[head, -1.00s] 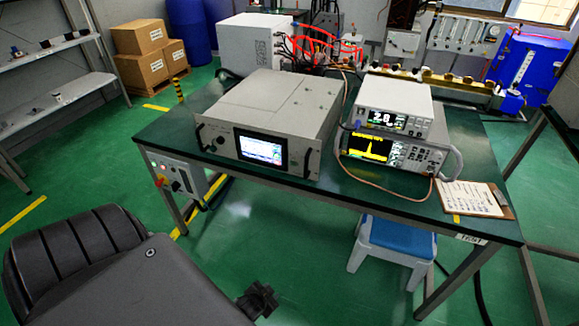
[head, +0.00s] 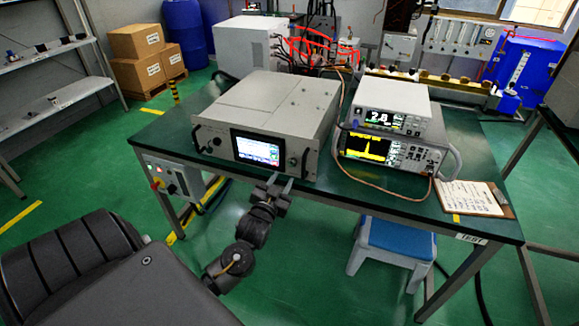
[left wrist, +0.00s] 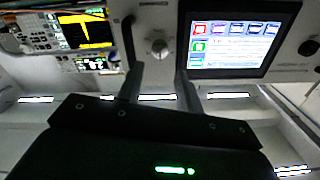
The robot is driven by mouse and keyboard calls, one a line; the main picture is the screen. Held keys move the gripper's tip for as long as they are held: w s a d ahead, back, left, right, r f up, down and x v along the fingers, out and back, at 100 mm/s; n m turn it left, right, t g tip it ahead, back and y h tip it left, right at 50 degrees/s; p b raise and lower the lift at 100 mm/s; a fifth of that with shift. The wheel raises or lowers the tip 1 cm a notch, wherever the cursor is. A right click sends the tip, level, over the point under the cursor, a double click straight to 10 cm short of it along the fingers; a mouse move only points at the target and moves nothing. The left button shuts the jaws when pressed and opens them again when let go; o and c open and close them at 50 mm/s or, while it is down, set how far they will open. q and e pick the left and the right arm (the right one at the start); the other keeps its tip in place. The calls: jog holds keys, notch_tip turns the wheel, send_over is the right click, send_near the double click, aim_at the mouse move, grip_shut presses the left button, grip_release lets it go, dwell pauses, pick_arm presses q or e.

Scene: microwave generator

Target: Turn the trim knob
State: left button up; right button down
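The grey generator box (head: 265,110) stands on the green table with a lit screen (head: 257,149) on its front. A small round knob (head: 292,161) sits right of the screen; it shows silver in the left wrist view (left wrist: 158,47). Which knob is the trim knob I cannot read. My left gripper (head: 280,182) is in front of the panel, just below and in front of this knob. In the left wrist view its two fingers (left wrist: 160,71) are apart and empty, with the knob beyond the tips, between their lines. My right gripper is not in view.
Other controls (head: 209,147) sit left of the screen. A panel handle (head: 308,163) stands at the box's right end. Two stacked instruments (head: 392,155) are to the right, with a copper cable (head: 385,190) along the table. A blue-topped stool (head: 398,238) stands below.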

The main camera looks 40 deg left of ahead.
aim_at(291, 164)
pick_arm(q)
jog(key=x, duration=0.7)
jog(key=shift+w+a+p, duration=0.1)
jog(key=shift+w+p, duration=0.25)
jog(key=c, duration=0.7)
